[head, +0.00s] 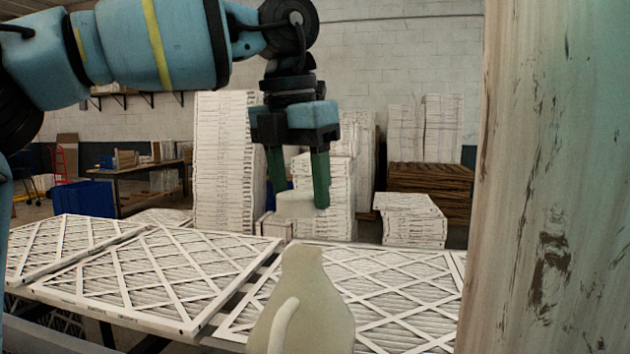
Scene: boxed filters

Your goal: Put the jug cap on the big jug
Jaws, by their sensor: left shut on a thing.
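The big jug (312,318) is cream-coloured with a curved handle on its left side. It stands upright at the bottom middle of the head view, its lower part cut off by the frame. Its narrow neck (302,260) points up. My left gripper (299,200) points down above the jug and is shut on the pale jug cap (296,205). The cap is between the green fingertips, with a visible gap between it and the jug's neck. The cap's far side is hidden. My right gripper is not in view.
Flat framed filters (150,270) lie on a table behind and left of the jug, with more filters (390,285) to the right. A large worn pillar-like surface (555,180) blocks the right side. Tall filter stacks (222,165) stand in the background.

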